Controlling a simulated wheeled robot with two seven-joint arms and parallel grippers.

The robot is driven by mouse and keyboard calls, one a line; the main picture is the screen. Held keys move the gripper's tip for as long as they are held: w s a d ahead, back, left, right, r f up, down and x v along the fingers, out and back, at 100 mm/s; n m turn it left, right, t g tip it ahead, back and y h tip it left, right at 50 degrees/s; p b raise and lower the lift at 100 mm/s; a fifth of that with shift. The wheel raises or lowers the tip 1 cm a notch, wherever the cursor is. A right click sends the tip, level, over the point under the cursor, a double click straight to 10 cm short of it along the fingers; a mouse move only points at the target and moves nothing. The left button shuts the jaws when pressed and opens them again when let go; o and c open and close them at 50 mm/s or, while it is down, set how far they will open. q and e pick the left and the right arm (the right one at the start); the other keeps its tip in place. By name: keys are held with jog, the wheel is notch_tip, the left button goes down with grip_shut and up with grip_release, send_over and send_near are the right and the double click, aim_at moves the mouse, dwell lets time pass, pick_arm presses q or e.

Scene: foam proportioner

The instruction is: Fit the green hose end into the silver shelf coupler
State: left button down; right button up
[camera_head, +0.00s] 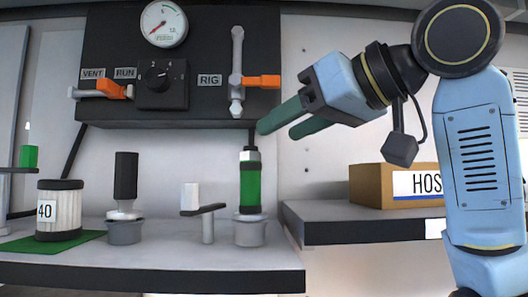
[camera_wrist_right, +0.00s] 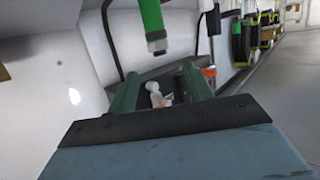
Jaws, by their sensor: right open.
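The green hose end (camera_head: 250,186) stands upright on the right part of the shelf, with a grey collar and a dark hose at its top. Its lower end meets a silver-grey coupler cup (camera_head: 250,232); I cannot tell how deep it sits. My right gripper (camera_head: 280,128) is open and empty, above and to the right of the hose end, apart from it. In the right wrist view the green hose end (camera_wrist_right: 152,16) is beyond the open fingers (camera_wrist_right: 160,92). My left gripper is not in view.
A post with a white block (camera_head: 190,196) stands just left of the coupler. A black hose end (camera_head: 126,176) and a white canister (camera_head: 59,210) are further left. The dark panel (camera_head: 208,108) with orange-handled valves hangs above. A cardboard box (camera_head: 368,185) sits on the right shelf.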

jog(key=v, duration=0.4)
jog(key=shift+b, duration=0.4)
